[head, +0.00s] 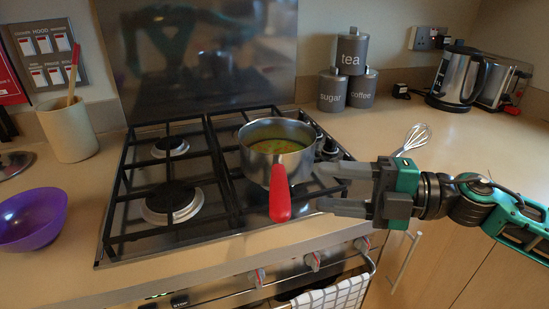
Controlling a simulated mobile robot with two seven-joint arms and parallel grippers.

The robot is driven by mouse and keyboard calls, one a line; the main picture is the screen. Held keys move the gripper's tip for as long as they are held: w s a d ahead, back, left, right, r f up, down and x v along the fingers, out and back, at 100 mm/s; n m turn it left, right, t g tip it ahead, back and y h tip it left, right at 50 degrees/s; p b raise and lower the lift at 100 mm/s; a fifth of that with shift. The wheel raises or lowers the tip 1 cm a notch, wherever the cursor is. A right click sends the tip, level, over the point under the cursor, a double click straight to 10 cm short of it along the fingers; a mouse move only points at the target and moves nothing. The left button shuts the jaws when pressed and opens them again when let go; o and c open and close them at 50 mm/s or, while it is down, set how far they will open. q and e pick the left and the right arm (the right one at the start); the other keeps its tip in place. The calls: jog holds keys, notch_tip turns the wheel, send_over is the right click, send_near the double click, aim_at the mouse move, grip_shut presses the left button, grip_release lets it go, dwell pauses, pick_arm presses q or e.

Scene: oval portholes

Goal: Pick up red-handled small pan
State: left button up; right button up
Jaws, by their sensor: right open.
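The small steel pan (259,163) with a red handle (280,195) stands on the right part of the gas hob, and there is yellow-green food inside it. My right gripper (322,188) comes in from the right. Its two grey fingers are apart and point left toward the red handle, with a gap between fingertips and handle. Nothing is between the fingers. My left gripper is not in view.
The black-grated hob (127,215) fills the middle. A purple bowl (30,220) and a utensil pot (67,131) stand left. Grey canisters (332,91), a whisk (414,138) and a kettle (456,77) are right. A checked towel (335,294) hangs below.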

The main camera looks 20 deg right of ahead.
aim_at(278, 170)
jog(key=p+x, duration=0.3)
jog(key=x, duration=0.8)
jog(key=shift+s, duration=0.2)
jog(key=shift+c, duration=0.5)
grip_shut()
dwell(0.9)
jog(key=shift+r, duration=0.25)
